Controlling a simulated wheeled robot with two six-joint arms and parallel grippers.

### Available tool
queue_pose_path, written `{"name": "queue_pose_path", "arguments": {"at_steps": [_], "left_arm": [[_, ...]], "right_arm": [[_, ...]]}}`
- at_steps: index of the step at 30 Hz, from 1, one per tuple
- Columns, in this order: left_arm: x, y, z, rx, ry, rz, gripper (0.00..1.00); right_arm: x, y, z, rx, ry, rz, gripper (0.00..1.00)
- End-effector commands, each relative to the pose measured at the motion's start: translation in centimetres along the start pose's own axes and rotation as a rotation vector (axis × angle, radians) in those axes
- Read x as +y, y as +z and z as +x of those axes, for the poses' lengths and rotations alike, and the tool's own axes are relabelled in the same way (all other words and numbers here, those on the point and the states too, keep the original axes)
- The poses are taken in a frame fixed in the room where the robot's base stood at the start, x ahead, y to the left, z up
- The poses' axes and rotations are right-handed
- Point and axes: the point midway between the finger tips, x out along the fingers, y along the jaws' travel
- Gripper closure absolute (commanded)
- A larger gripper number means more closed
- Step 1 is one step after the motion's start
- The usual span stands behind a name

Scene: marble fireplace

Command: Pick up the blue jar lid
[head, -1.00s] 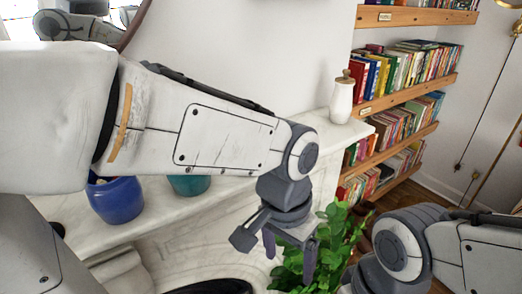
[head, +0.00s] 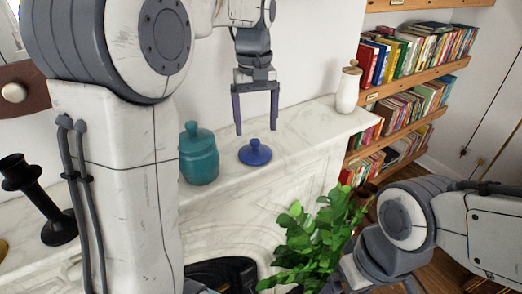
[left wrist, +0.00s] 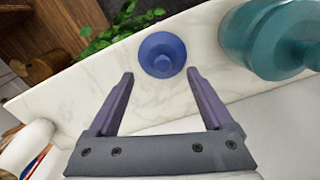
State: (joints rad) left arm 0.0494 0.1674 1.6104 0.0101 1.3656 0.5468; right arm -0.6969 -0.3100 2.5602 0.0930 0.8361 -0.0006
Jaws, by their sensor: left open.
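The blue jar lid (head: 255,153) lies flat on the white marble mantel, knob up. It also shows in the left wrist view (left wrist: 162,57), just beyond the fingertips. My left gripper (head: 255,130) is open and empty, with its fingers pointing down above the lid and apart from it. In the left wrist view my left gripper (left wrist: 160,73) has its two fingers spread to either side of the lid's near edge. My right arm comes in at the lower right, and its gripper is out of the frame.
A teal lidded jar (head: 199,155) stands left of the lid on the mantel (head: 300,128). A white jar (head: 348,88) stands at the right end. A black candlestick (head: 45,205) is at far left. A green plant (head: 315,235) rises in front of the mantel.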

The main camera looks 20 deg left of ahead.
Motion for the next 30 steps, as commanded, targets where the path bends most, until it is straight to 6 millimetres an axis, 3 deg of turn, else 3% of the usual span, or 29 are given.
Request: {"name": "queue_pose_path", "arguments": {"at_steps": [5, 12, 21, 23, 28, 30], "left_arm": [[-0.2, 0.2, 1.3, -0.003, -0.002, 0.0, 0.15], [-0.4, 0.4, 4.7, -0.002, -0.001, 0.001, 0.15], [-0.3, 0.3, 5.4, 0.001, 0.002, 0.002, 0.15], [-0.3, 0.3, 5.4, 0.001, 0.002, 0.002, 0.34], [-0.3, 0.3, 5.4, 0.001, 0.001, 0.002, 0.99], [-0.3, 0.4, 5.4, -0.001, 0.001, 0.002, 1.0]], "right_arm": [[-0.1, 0.0, -0.8, 0.0, 0.0, -0.001, 0.1], [-0.1, -0.1, -1.9, 0.0, 0.0, -0.003, 0.1], [-0.1, -0.1, -1.9, 0.0, 0.0, -0.003, 0.1], [-0.1, -0.1, -1.9, 0.0, 0.0, -0.003, 0.1], [-0.1, -0.1, -1.9, 0.0, 0.0, -0.003, 0.1], [-0.1, -0.1, -1.8, 0.0, 0.0, -0.003, 0.1]]}}
